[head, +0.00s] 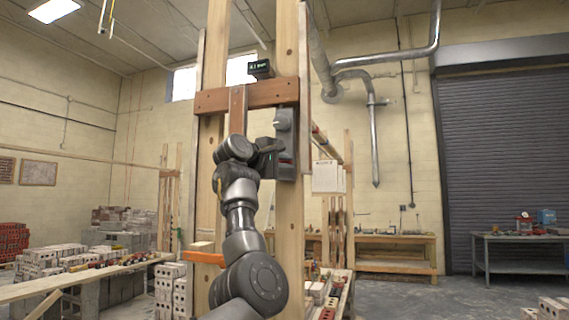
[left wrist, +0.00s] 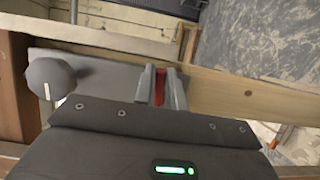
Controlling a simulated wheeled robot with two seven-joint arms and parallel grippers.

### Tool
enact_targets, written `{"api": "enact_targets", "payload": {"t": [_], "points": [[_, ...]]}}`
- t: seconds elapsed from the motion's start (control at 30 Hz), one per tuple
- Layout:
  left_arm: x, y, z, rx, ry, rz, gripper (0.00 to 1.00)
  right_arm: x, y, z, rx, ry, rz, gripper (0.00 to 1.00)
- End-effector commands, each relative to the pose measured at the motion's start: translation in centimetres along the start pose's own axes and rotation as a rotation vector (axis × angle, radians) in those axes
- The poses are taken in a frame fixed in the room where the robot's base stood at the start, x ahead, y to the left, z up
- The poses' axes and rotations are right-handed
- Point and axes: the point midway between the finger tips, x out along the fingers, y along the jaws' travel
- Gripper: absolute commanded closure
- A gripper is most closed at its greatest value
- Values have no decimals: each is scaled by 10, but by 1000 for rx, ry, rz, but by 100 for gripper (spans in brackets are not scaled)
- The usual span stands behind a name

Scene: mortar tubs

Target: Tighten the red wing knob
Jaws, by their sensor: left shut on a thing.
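The red wing knob (left wrist: 159,88) shows in the left wrist view as a narrow red strip between my gripper's two grey fingers. Its lower part is hidden by my gripper body. It sits on a grey plate (left wrist: 105,82) fixed to a wooden post; the plate's box also shows in the head view (head: 286,171). A round grey knob with a white mark (left wrist: 50,78) is beside it on the same plate, apart from my fingers. My left gripper (head: 279,150) reaches the box from the left and is shut on the red wing knob. My right gripper is not in view.
Two upright wooden posts (head: 290,220) and a brown crossbar (head: 245,96) frame the spot. A small dark display (head: 261,69) sits above the crossbar. An orange bar (head: 205,258) is lower left. A plank with bricks (head: 90,278) stands at left; open floor lies right.

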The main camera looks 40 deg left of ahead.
Motion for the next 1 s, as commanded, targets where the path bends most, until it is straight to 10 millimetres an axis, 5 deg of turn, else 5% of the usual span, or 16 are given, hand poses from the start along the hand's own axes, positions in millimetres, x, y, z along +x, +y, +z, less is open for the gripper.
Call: {"api": "enact_targets", "payload": {"t": [0.13,0.17,0.3,0.67,1.0], "points": [[1,-2,0,1,-2,-5,100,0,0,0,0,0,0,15],[1,-2,0,1,-2,-5,84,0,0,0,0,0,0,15],[1,-2,0,1,-1,-4,66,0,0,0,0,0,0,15],[-5,-2,0,0,-1,-1,66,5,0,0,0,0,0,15],[-67,-5,0,0,1,1,66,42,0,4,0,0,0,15]]}}
